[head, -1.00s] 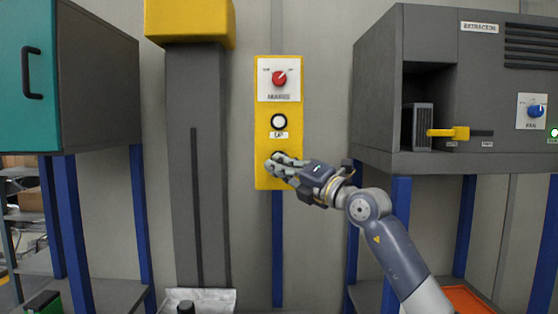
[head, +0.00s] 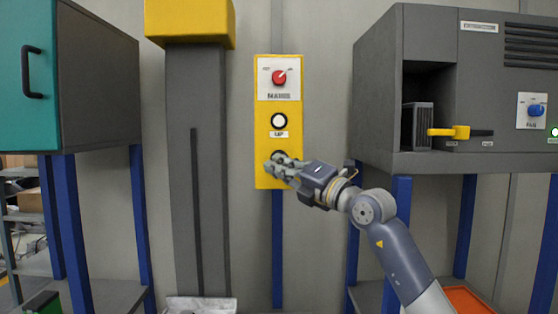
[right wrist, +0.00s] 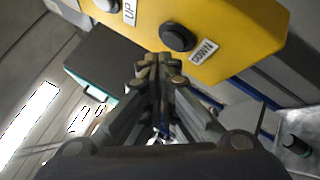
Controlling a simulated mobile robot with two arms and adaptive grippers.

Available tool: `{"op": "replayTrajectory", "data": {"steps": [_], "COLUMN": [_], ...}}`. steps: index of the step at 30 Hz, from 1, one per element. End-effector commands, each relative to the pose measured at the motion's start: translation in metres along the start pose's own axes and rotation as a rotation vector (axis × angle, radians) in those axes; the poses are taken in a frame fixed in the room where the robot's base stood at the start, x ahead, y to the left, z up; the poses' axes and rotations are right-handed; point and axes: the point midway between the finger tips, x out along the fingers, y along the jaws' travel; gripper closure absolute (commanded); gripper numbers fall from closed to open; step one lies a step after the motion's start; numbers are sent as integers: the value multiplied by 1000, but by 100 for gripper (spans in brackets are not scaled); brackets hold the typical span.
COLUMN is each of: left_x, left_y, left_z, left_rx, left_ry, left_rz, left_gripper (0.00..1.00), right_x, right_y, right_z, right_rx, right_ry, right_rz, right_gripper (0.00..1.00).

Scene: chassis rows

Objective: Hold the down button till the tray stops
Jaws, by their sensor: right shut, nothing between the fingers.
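The pale tray (head: 205,304) is at the foot of the grey column (head: 197,180), cut by the bottom edge of the head view. My left gripper is not in view.
The white UP button (head: 279,121) and a red knob (head: 279,77) sit higher on the panel. A grey extractor cabinet (head: 375,100) with a yellow handle (head: 455,132) stands to the right. A teal-doored cabinet (head: 100,80) stands to the left.

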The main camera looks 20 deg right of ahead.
Motion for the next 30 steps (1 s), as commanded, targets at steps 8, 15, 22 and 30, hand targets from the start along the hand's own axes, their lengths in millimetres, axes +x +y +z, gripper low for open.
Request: {"op": "replayTrajectory", "data": {"steps": [8, 15, 22, 30], "left_x": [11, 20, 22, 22], "left_y": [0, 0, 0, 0], "left_z": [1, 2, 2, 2], "left_rx": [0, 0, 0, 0], "left_ry": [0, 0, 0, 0], "left_rz": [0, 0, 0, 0], "left_gripper": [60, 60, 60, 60], "right_x": [-14, -30, -35, -33], "right_y": [9, 21, 26, 19], "right_z": [-12, -23, -26, -29], "right_rx": [-3, -2, 0, 13], "right_ry": [1, 2, 0, 10], "right_rz": [2, 2, 0, -2], "right_gripper": [100, 100, 100, 100]}}
